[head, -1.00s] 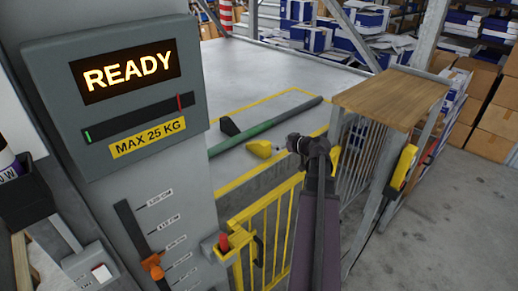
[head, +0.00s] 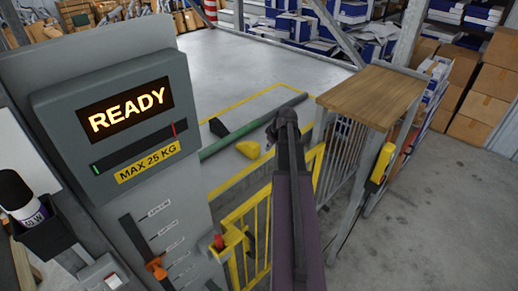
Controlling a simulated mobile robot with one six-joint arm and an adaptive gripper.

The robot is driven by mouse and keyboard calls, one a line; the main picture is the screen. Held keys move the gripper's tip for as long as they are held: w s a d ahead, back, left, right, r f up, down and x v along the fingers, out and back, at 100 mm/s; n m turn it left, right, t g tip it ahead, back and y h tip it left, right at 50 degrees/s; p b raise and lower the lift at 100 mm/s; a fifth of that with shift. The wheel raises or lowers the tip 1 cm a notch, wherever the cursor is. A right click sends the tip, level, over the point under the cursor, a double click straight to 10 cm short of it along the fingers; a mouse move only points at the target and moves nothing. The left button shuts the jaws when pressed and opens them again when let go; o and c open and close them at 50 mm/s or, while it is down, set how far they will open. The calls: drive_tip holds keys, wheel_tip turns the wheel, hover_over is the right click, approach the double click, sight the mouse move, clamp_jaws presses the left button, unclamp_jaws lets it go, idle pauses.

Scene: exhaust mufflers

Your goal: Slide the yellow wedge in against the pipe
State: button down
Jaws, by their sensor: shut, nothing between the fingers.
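A green pipe (head: 222,144) lies slantwise on the grey platform floor behind the yellow gate. The yellow wedge (head: 249,149) lies on the near side of the pipe, close to it; I cannot tell whether they touch. A black wedge (head: 217,127) sits on the far side of the pipe. My gripper (head: 271,134) is at the end of my arm, to the right of the yellow wedge and apart from it in the picture. It is shut and empty. The dark end of my arm covers part of the pipe near its right end.
A yellow gate (head: 250,235) and a grey barred fence (head: 345,150) stand in front of the platform. A wood-topped stand (head: 370,95) is at the right. A grey panel reading READY (head: 125,115) stands at the left. The platform beyond the pipe is clear.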

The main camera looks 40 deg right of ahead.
sight(253, 151)
drive_tip(key=shift+s+d+r+g+p, duration=0.25)
drive_tip(key=shift+s+r+g+p, duration=0.1)
drive_tip(key=shift+g, duration=0.25)
drive_tip(key=shift+f, duration=0.2)
drive_tip(key=b+x, duration=1)
drive_tip(key=shift+d, duration=0.15)
drive_tip(key=w, duration=0.3)
drive_tip(key=shift+r, duration=0.15)
drive_tip(key=shift+w, duration=0.5)
drive_tip(key=shift+w+a, duration=0.1)
drive_tip(key=shift+w, duration=0.9)
drive_tip(key=shift+w+a, duration=0.15)
drive_tip(key=shift+w, duration=0.85)
drive_tip(key=shift+s, duration=0.15)
